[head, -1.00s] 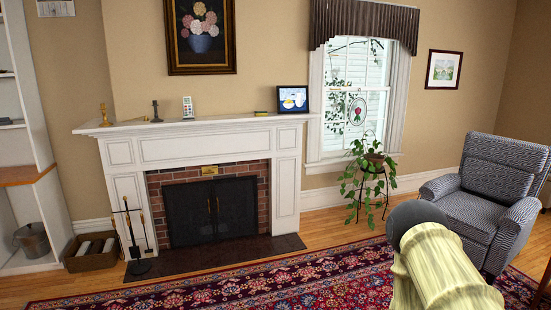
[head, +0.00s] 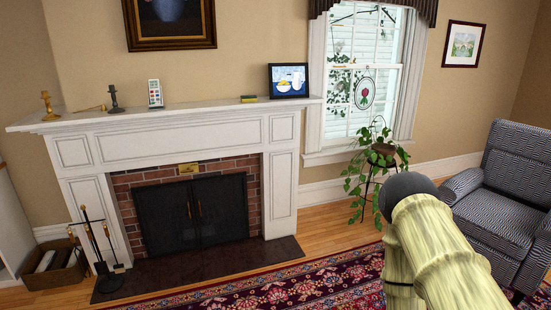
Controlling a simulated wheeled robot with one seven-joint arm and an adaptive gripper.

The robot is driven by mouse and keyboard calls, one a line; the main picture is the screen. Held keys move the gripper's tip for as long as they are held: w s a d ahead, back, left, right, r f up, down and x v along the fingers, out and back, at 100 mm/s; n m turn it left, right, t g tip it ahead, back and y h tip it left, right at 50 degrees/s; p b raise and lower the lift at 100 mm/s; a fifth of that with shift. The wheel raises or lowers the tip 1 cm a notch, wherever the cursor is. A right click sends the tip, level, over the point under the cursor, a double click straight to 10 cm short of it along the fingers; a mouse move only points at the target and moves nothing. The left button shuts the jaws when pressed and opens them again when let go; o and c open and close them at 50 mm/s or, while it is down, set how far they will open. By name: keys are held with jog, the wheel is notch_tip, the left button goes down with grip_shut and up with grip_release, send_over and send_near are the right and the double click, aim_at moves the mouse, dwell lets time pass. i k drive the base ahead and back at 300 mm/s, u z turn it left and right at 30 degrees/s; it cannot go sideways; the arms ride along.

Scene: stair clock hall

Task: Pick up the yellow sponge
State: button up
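The yellow sponge (head: 249,99) is a small block with a darker green part. It lies on the white mantel shelf (head: 190,111) above the fireplace, just left of a framed picture. My arm shows at the lower right of the head view, well in front of the mantel and apart from the sponge. My gripper's fingers are not visible in this view.
On the mantel stand a framed picture (head: 288,80), a white remote (head: 155,93), a dark candlestick (head: 113,98) and a brass candlestick (head: 49,104). A potted plant (head: 376,165) and an armchair (head: 502,195) stand right. Fire tools (head: 98,245) stand left. The rug (head: 300,287) is clear.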

aim_at(253, 98)
jog(key=u, duration=0.15)
jog(key=i, duration=1.65)
jog(key=u, duration=0.25)
